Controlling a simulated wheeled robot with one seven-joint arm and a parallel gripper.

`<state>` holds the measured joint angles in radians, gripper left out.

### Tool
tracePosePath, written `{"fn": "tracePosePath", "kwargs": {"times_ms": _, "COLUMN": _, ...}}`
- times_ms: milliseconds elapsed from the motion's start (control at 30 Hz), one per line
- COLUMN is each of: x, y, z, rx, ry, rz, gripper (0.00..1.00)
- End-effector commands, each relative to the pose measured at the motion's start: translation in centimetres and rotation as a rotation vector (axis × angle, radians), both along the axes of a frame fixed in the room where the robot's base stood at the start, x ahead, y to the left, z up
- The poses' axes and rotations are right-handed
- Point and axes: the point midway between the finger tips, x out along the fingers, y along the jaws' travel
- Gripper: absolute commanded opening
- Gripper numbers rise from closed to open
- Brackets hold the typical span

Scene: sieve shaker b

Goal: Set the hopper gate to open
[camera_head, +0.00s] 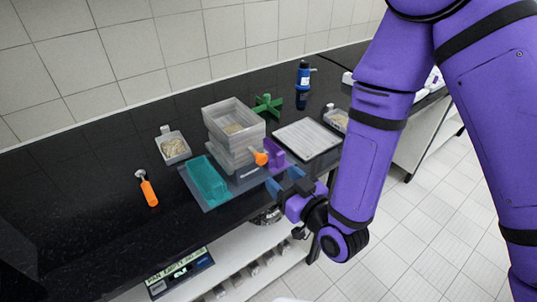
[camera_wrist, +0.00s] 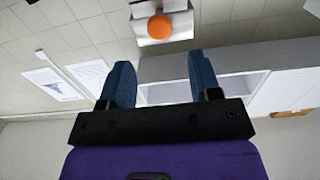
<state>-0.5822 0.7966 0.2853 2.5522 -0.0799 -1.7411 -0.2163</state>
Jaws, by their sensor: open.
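A stack of clear grey boxes (camera_head: 222,112), which looks like the hopper and sieve unit, stands on a blue-grey base (camera_head: 190,190) on the dark counter. An orange knob (camera_head: 261,158) sticks out at its front right, beside a purple block (camera_head: 276,152). I cannot tell which part is the gate or how it is set. My gripper (camera_head: 285,181) is open and empty, in front of and slightly below the knob, apart from it. In the wrist view, a round orange knob (camera_wrist: 159,27) on a pale grey part shows beyond and above the open fingers (camera_wrist: 161,78).
A teal tray (camera_head: 207,180) lies left of the stack. A white tray (camera_head: 307,138) lies right, and a green cross-shaped piece (camera_head: 267,106) stands behind. Small grain trays (camera_head: 173,148), an orange-handled tool (camera_head: 149,191) and a blue bottle (camera_head: 303,75) are also on the counter.

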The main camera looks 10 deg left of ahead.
Motion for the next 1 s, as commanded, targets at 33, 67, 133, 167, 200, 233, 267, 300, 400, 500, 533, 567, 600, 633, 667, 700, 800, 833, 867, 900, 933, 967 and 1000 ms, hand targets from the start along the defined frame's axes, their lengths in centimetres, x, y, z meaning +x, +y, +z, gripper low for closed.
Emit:
{"fn": "tracePosePath", "kwargs": {"times_ms": 33, "x": 0.2, "y": 0.3, "z": 0.0, "rx": 0.002, "ry": -0.002, "rz": 0.000, "gripper": 0.57}}
{"fn": "tracePosePath", "kwargs": {"times_ms": 67, "x": 0.4, "y": 0.5, "z": 0.1, "rx": 0.002, "ry": -0.002, "rz": 0.000, "gripper": 0.57}}
{"fn": "tracePosePath", "kwargs": {"times_ms": 133, "x": 1.0, "y": 1.2, "z": 0.1, "rx": 0.002, "ry": -0.002, "rz": 0.000, "gripper": 0.57}}
{"fn": "tracePosePath", "kwargs": {"times_ms": 167, "x": 1.3, "y": 1.5, "z": 0.1, "rx": 0.003, "ry": -0.003, "rz": -0.001, "gripper": 0.57}}
{"fn": "tracePosePath", "kwargs": {"times_ms": 200, "x": 1.7, "y": 2.0, "z": 0.1, "rx": 0.002, "ry": -0.002, "rz": 0.000, "gripper": 0.57}}
{"fn": "tracePosePath", "kwargs": {"times_ms": 233, "x": 2.1, "y": 2.4, "z": 0.1, "rx": 0.002, "ry": -0.003, "rz": -0.001, "gripper": 0.57}}
{"fn": "tracePosePath", "kwargs": {"times_ms": 267, "x": 2.5, "y": 2.8, "z": 0.1, "rx": 0.002, "ry": -0.003, "rz": 0.000, "gripper": 0.57}}
{"fn": "tracePosePath", "kwargs": {"times_ms": 300, "x": 3.0, "y": 3.4, "z": 0.1, "rx": 0.002, "ry": -0.003, "rz": -0.001, "gripper": 0.57}}
{"fn": "tracePosePath", "kwargs": {"times_ms": 400, "x": 4.1, "y": 4.8, "z": 0.1, "rx": 0.002, "ry": -0.003, "rz": 0.000, "gripper": 0.57}}
{"fn": "tracePosePath", "kwargs": {"times_ms": 500, "x": 5.1, "y": 6.0, "z": 0.1, "rx": 0.001, "ry": -0.002, "rz": 0.000, "gripper": 0.57}}
{"fn": "tracePosePath", "kwargs": {"times_ms": 533, "x": 5.4, "y": 6.3, "z": 0.1, "rx": 0.001, "ry": -0.002, "rz": 0.000, "gripper": 0.57}}
{"fn": "tracePosePath", "kwargs": {"times_ms": 567, "x": 5.6, "y": 6.6, "z": 0.1, "rx": 0.001, "ry": -0.002, "rz": 0.000, "gripper": 0.57}}
{"fn": "tracePosePath", "kwargs": {"times_ms": 600, "x": 5.9, "y": 6.9, "z": 0.1, "rx": 0.000, "ry": -0.001, "rz": 0.000, "gripper": 0.57}}
{"fn": "tracePosePath", "kwargs": {"times_ms": 633, "x": 6.1, "y": 7.2, "z": 0.1, "rx": 0.000, "ry": -0.001, "rz": 0.000, "gripper": 0.57}}
{"fn": "tracePosePath", "kwargs": {"times_ms": 667, "x": 6.3, "y": 7.3, "z": 0.1, "rx": 0.000, "ry": -0.001, "rz": 0.000, "gripper": 0.57}}
{"fn": "tracePosePath", "kwargs": {"times_ms": 700, "x": 6.5, "y": 7.6, "z": 0.1, "rx": 0.000, "ry": -0.001, "rz": 0.000, "gripper": 0.57}}
{"fn": "tracePosePath", "kwargs": {"times_ms": 800, "x": 6.8, "y": 7.9, "z": 0.0, "rx": -0.001, "ry": -0.001, "rz": 0.000, "gripper": 0.57}}
{"fn": "tracePosePath", "kwargs": {"times_ms": 833, "x": 6.8, "y": 8.0, "z": 0.0, "rx": -0.001, "ry": -0.001, "rz": 0.000, "gripper": 0.57}}
{"fn": "tracePosePath", "kwargs": {"times_ms": 867, "x": 6.9, "y": 8.0, "z": 0.0, "rx": -0.001, "ry": 0.000, "rz": 0.000, "gripper": 0.57}}
{"fn": "tracePosePath", "kwargs": {"times_ms": 900, "x": 6.9, "y": 8.0, "z": 0.0, "rx": -0.001, "ry": 0.000, "rz": 0.000, "gripper": 0.57}}
{"fn": "tracePosePath", "kwargs": {"times_ms": 933, "x": 6.9, "y": 8.0, "z": 0.0, "rx": -0.001, "ry": 0.001, "rz": 0.000, "gripper": 0.57}}
{"fn": "tracePosePath", "kwargs": {"times_ms": 967, "x": 6.9, "y": 8.0, "z": 0.0, "rx": -0.001, "ry": 0.000, "rz": 0.000, "gripper": 0.57}}
{"fn": "tracePosePath", "kwargs": {"times_ms": 1000, "x": 6.9, "y": 8.0, "z": 0.0, "rx": -0.001, "ry": 0.001, "rz": 0.000, "gripper": 0.57}}
